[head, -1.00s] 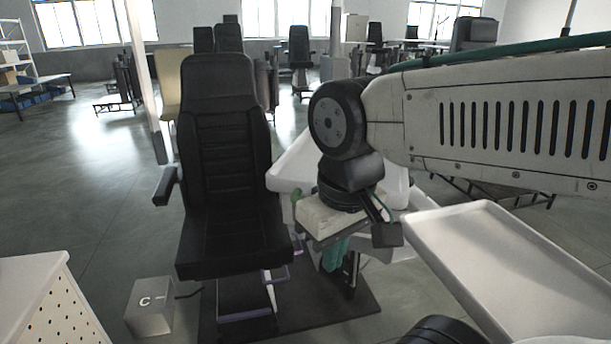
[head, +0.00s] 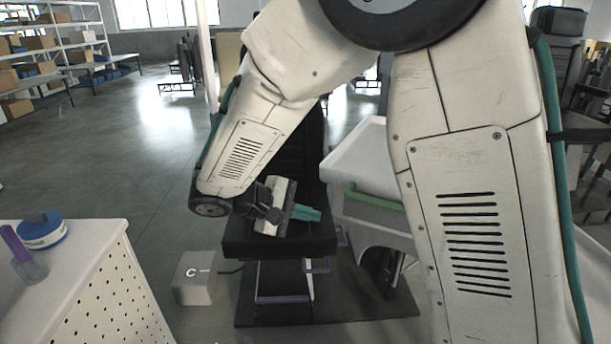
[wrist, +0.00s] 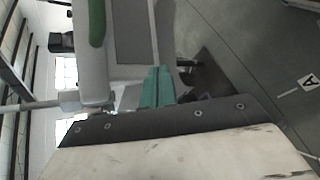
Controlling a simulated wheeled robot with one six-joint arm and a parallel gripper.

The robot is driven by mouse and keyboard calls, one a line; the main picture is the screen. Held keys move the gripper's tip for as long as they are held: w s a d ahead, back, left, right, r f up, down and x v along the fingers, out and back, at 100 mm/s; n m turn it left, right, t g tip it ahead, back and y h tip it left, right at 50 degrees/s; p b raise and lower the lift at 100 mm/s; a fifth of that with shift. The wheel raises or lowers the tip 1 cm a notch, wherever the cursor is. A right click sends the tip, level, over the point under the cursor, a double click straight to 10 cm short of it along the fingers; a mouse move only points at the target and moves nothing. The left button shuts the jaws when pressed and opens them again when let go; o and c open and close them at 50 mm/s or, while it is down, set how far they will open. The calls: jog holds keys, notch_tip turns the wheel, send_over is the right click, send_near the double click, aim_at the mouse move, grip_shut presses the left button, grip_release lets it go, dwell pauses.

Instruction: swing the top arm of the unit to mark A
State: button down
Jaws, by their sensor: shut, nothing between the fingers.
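The unit is a white body (head: 350,165) with a green handle (head: 375,198), right of the black chair, partly hidden behind my arm. In the wrist view its white part and green handle (wrist: 97,22) show at the top left. I cannot tell which part is its top arm. My gripper (head: 308,213), with green fingers, is over the chair seat (head: 262,244), left of the green handle and apart from it. Its fingers (wrist: 157,88) are shut and empty in the wrist view. Mark A (wrist: 309,82) is a white tag on the floor at the right of the wrist view.
A grey block marked C (head: 193,278) stands on the floor left of the chair. A white perforated cabinet (head: 115,275) is at the lower left, with a blue-and-white roll (head: 42,232) and a purple-topped bottle (head: 28,262). Open floor lies behind it.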

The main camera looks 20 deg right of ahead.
jog(key=w+a+r+m+t+h, duration=0.1)
jog(key=w+a+t+h, duration=0.1)
jog(key=w+a+t, duration=0.3)
jog(key=w+a+t+h, duration=0.2)
jog(key=w, duration=0.5)
jog(key=w+d, duration=0.1)
jog(key=d, duration=1)
jog(key=shift+d+r, duration=0.2)
jog(key=shift+r, duration=0.1)
jog(key=shift+s, duration=0.1)
